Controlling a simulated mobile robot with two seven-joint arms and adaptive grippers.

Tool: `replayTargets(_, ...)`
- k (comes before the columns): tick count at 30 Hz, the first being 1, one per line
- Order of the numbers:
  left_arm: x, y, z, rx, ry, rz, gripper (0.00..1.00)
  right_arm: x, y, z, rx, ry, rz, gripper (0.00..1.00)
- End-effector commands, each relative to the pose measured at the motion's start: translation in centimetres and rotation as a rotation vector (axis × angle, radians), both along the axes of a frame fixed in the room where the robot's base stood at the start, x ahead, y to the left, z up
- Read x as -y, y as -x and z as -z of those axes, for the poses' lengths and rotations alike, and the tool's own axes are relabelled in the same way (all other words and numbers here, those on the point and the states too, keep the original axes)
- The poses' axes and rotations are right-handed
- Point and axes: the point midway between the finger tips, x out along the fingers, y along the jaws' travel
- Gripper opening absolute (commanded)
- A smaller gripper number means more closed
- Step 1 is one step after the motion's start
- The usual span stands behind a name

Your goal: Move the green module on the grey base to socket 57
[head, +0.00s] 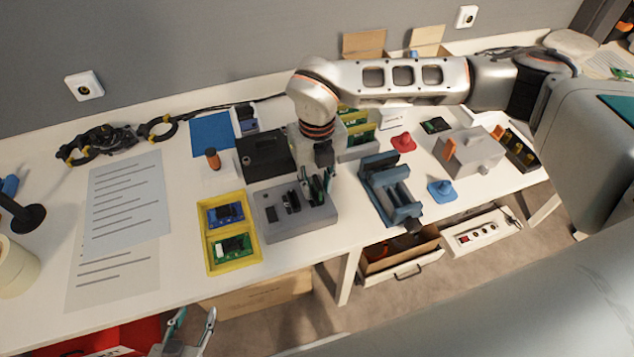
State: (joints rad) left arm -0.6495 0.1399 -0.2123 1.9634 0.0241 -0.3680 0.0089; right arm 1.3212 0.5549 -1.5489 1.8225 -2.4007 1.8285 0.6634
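The grey base (297,226) stands on the white table, right of the yellow tray. It has dark slots and dark upright parts on top. My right gripper (317,187) points down at the base's right end, its fingers at or just above the top. Dark green shows around the fingers; I cannot tell module from finger there, nor whether the fingers grip anything. No socket number 57 is readable. My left gripper (191,328) is open and empty, low in front of the table's edge.
The yellow tray (208,262) holds a blue board (225,215) and a green board (232,247). A black box (262,157) stands behind the base. A blue-grey vise (390,190) and a blue knobbed piece (441,190) are to the right. Papers (125,205) lie left.

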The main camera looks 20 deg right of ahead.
Motion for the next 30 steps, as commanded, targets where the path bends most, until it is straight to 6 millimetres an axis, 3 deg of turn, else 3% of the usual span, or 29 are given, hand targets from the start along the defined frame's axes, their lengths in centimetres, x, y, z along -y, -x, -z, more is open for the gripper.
replayTargets(5, 0.0, 0.0, 0.0, -0.001, -0.001, 0.0, 0.4, 0.0, -0.1, -1.3, 0.004, -0.001, 0.0, 0.25)
replayTargets(19, 0.0, 0.0, 0.0, 0.0, 0.0, 0.0, 0.4, 0.0, -0.1, -10.1, 0.003, 0.0, 0.0, 0.25)
replayTargets(24, 0.0, 0.0, 0.0, 0.0, 0.0, 0.0, 0.4, 0.0, 0.0, -11.7, 0.002, 0.0, -0.001, 0.25)
replayTargets(30, 0.0, 0.0, 0.1, 0.0, 0.001, -0.001, 0.4, 0.0, 0.0, -12.0, -0.001, 0.0, -0.001, 0.25)
